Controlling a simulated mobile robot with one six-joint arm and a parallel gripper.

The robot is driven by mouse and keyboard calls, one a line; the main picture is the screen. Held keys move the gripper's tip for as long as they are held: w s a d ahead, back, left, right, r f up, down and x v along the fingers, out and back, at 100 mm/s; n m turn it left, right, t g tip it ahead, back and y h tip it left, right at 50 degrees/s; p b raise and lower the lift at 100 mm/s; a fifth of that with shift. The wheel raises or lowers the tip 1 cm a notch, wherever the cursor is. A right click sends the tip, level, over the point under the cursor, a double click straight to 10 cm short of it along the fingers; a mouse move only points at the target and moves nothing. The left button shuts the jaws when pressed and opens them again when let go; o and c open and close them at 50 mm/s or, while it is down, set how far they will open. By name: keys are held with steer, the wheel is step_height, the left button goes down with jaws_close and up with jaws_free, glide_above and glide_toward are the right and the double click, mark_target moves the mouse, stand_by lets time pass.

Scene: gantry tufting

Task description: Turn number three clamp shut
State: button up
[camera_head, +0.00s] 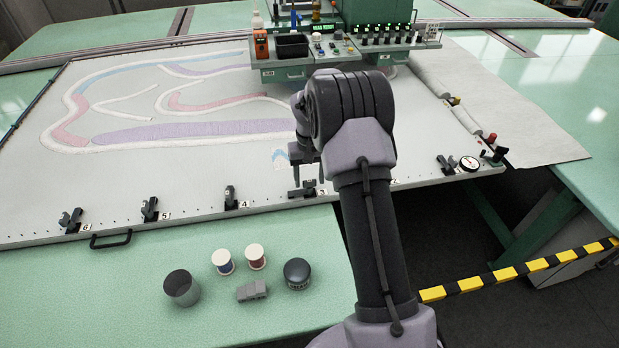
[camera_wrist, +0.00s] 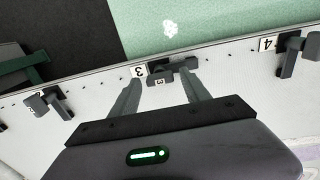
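The number three clamp (camera_head: 302,191) is a small dark clamp on the frame's near rail, beside a white "3" label. In the wrist view the clamp (camera_wrist: 172,72) shows its dark bar lying roughly along the rail. My gripper (camera_head: 303,168) is just above the clamp, pointing down. In the wrist view my gripper (camera_wrist: 162,84) is open, its two grey fingers apart with the clamp between their tips. I cannot tell whether either finger touches the clamp. My arm hides part of the rail to the right of the clamp in the head view.
Clamp four (camera_head: 231,198), clamp five (camera_head: 150,209) and clamp six (camera_head: 71,220) stand along the rail to the left; another clamp (camera_head: 446,165) is to the right. A grey cup (camera_head: 182,288), spools and a dark round tin (camera_head: 297,273) stand on the green table in front.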

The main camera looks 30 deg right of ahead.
jaws_close()
steer(key=shift+m, duration=0.3)
steer(key=m, duration=0.3)
steer(key=shift+m, duration=0.4)
steer(key=m, duration=0.4)
steer(key=shift+m, duration=0.3)
steer(key=m+b, duration=0.1)
steer(key=m, duration=0.3)
steer(key=shift+m+b, duration=0.6)
steer(key=shift+m, duration=1.8)
